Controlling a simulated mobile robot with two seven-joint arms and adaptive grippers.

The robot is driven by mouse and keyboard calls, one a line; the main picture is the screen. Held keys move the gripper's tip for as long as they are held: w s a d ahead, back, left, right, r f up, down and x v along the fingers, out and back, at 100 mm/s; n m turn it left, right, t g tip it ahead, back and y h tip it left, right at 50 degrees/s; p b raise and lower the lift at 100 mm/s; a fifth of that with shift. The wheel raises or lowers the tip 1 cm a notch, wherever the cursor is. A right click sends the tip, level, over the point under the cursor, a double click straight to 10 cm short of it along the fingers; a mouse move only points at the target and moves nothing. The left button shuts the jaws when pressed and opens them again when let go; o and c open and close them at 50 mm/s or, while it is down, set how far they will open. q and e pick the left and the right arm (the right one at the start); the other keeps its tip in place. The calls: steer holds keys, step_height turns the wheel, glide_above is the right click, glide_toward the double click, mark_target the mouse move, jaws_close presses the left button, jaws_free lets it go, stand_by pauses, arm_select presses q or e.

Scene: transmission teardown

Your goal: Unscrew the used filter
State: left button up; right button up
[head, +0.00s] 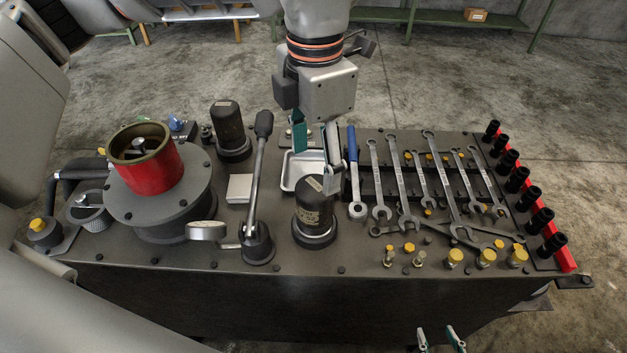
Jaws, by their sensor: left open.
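Two dark cylindrical filters with small labels stand upright on the bench top. One filter (314,217) is at the front centre and the other filter (230,128) is further back to the left; I cannot tell which is the used one. My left gripper (318,168) points down, open, just above and behind the front filter. One of its fingers overlaps that filter's upper right edge in the picture; contact cannot be told. My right gripper (437,336) shows only its fingertips at the bottom edge, apart and empty, in front of the bench.
A metal tray (289,181) lies behind the front filter. An upright lever (257,185) stands to its left. Wrenches (398,180) and yellow-capped fittings (486,257) lie to the right, with black sockets (517,179) along a red rail. A red cylinder (154,171) sits on a round housing at left.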

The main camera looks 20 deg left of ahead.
mark_target(314, 183)
arm_select(q)
step_height(314, 183, down, 6)
steer(key=b, duration=0.4)
steer(key=shift+w+f+b, duration=0.1)
steer(key=shift+b, duration=0.2)
steer(key=shift+f, duration=0.3)
steer(key=shift+f+b, duration=0.2)
steer(key=shift+b, duration=0.1)
steer(key=shift+f, duration=0.1)
jaws_close()
steer(key=shift+f+n, duration=0.1)
steer(key=shift+n, duration=0.4)
steer(key=n, duration=0.3)
steer(key=shift+b, duration=0.3)
